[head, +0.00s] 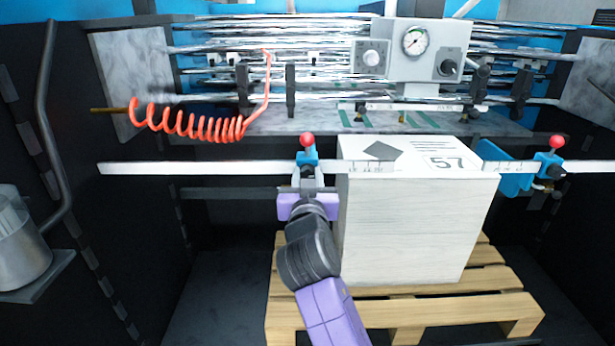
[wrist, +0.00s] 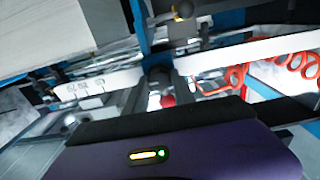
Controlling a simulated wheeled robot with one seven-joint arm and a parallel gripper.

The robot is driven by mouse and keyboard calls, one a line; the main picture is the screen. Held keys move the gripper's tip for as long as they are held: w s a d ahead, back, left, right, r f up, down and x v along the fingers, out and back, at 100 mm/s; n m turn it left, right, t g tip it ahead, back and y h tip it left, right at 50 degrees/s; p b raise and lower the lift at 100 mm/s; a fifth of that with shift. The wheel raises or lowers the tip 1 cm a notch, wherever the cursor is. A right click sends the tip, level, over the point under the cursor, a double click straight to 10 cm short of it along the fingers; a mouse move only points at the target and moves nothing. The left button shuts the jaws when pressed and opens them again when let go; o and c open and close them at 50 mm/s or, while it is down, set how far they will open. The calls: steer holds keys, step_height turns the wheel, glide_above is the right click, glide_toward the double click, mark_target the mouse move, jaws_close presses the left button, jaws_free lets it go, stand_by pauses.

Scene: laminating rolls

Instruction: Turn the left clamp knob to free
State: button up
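The left clamp (head: 308,157) is a blue block on the long white rail, with a red ball (head: 307,140) on top. A dark part, which may be its knob (head: 307,171), shows at its lower front. My purple gripper (head: 308,183) is just in front of and below this clamp, its fingers pointing up at the dark part. Whether the fingers touch the knob is not clear. The knob's turn position cannot be read.
A pale box (head: 415,230) marked 57 stands on a wooden pallet (head: 400,308), close right of my arm. A second blue clamp (head: 549,165) is at the rail's right end. A red coiled hose (head: 195,125) and shiny rollers (head: 330,45) are behind. The floor at left is clear.

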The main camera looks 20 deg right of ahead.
jaws_close()
steer(key=n+p, duration=0.1)
steer(key=n, duration=0.2)
steer(key=shift+r+n, duration=0.1)
steer(key=shift+n, duration=0.3)
steer(key=n+p, duration=0.2)
steer(key=n, duration=0.2)
steer(key=shift+a+n, duration=0.1)
steer(key=shift+n, duration=0.2)
steer(key=n+p, duration=0.3)
steer(key=n, duration=0.2)
steer(key=shift+a+f+n+p, duration=0.1)
steer(key=shift+f+n+p, duration=0.1)
steer(key=shift+n+p, duration=1.5)
steer(key=shift+n+b, duration=0.45)
steer(key=shift+n, duration=0.25)
